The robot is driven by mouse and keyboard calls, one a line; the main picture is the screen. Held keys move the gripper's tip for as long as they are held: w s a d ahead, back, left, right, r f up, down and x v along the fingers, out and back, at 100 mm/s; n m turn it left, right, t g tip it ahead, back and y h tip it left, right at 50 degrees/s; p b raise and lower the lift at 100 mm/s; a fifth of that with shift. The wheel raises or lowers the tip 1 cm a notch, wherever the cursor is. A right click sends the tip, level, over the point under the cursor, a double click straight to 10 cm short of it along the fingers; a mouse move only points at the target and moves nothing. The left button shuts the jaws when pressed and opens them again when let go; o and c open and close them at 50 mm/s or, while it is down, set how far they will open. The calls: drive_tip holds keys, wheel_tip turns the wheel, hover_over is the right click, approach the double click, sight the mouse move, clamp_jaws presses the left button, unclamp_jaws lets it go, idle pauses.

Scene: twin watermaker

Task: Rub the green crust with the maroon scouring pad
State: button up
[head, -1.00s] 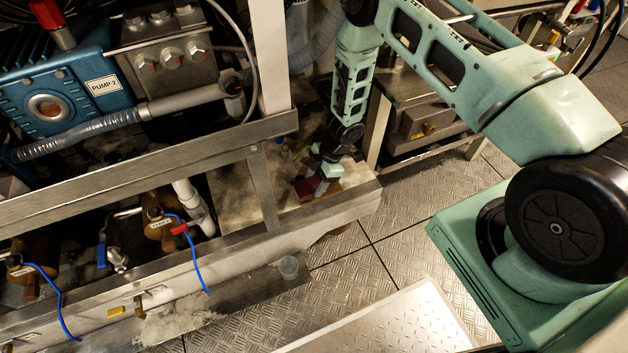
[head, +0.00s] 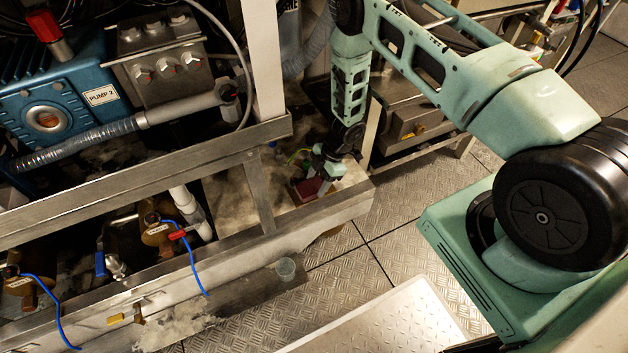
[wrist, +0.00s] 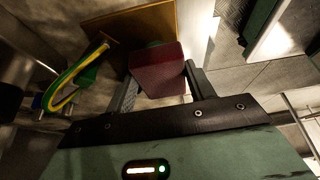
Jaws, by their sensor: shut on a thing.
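My gripper (wrist: 160,88) is shut on the maroon scouring pad (wrist: 157,70), a dark red block between its two fingers in the wrist view. In the head view the pad (head: 308,187) shows low beside my gripper (head: 325,175), over the pale tray floor behind the metal rail. Beyond the pad's far edge in the wrist view lies a brown-orange plate (wrist: 150,22). A small green patch (wrist: 153,43) shows there, partly hidden by the pad; it may be the green crust. I cannot tell whether the pad touches it.
A green and yellow cable (wrist: 72,78) lies left of the pad in the wrist view. A metal rail (head: 240,245) and post (head: 260,190) stand close to my gripper. The chequered floor (head: 400,225) is open.

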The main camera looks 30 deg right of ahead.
sight(308, 186)
drive_tip(key=d, duration=0.1)
drive_tip(key=w+d, duration=0.1)
drive_tip(key=d, duration=0.1)
drive_tip(key=shift+d+f, duration=0.15)
drive_tip(key=shift+d, duration=0.1)
drive_tip(key=shift+s+a+f+m, duration=0.15)
drive_tip(key=shift+s+a+f, duration=0.1)
drive_tip(key=shift+a, duration=0.2)
drive_tip(key=shift+s+a+f+m, duration=0.1)
drive_tip(key=shift+a+f+m, duration=0.1)
drive_tip(key=shift+a, duration=0.8)
drive_tip(key=shift+c, duration=0.5)
drive_tip(key=shift+a+f, duration=0.1)
drive_tip(key=shift+a, duration=1.55)
drive_tip(key=shift+c, duration=0.5)
drive_tip(key=shift+a+p, duration=0.1)
drive_tip(key=shift+p, duration=0.2)
wheel_tip(308, 186, up, 4)
drive_tip(key=p, duration=0.2)
drive_tip(key=shift+w+f+p, duration=0.15)
drive_tip(key=shift+f+p, duration=0.05)
drive_tip(key=shift+p, duration=0.15)
drive_tip(key=shift+r+p, duration=1.1)
drive_tip(key=shift+r, duration=0.2)
